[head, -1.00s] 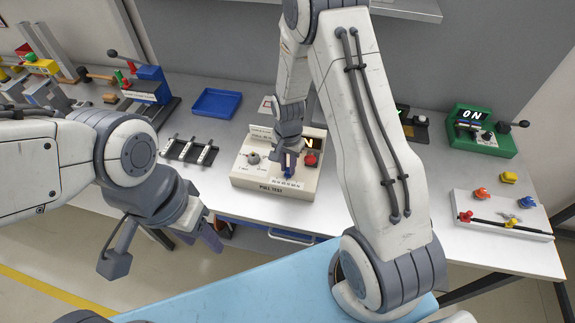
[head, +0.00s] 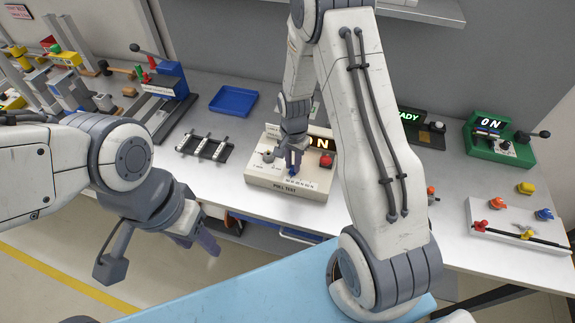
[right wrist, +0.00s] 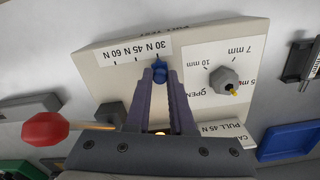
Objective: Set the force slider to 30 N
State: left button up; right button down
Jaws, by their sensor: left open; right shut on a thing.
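The cream pull test box (head: 262,178) stands on the bench in the head view. Its blue slider knob (right wrist: 160,72) is between the fingertips of my right gripper (right wrist: 160,78), which is shut on it. In the right wrist view the scale label (right wrist: 122,50) is upside down. The knob lines up with the tick at the label's right end, which reads 30 N. The 45 N and 60 N marks lie to its left. The box's display (head: 321,143) is partly hidden by my right arm. My left gripper (head: 200,245) is open and empty in front of the bench.
A blue tray (head: 234,100), a rack (head: 205,146), a green ON box (head: 500,150) and a white panel (head: 490,215) stand around on the bench.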

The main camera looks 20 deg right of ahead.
jog(key=shift+w+a+r, duration=0.1)
jog(key=shift+w+a, duration=0.05)
jog(key=shift+w, duration=0.1)
jog(key=c, duration=0.8)
grip_release()
jog(key=shift+c, duration=0.2)
jog(key=shift+o, duration=0.4)
jog(key=shift+w+a, duration=0.1)
jog(key=shift+a, duration=0.05)
notch_tip(320, 180, up, 10)
jog(key=b, duration=0.2)
jog(key=shift+r, duration=0.2)
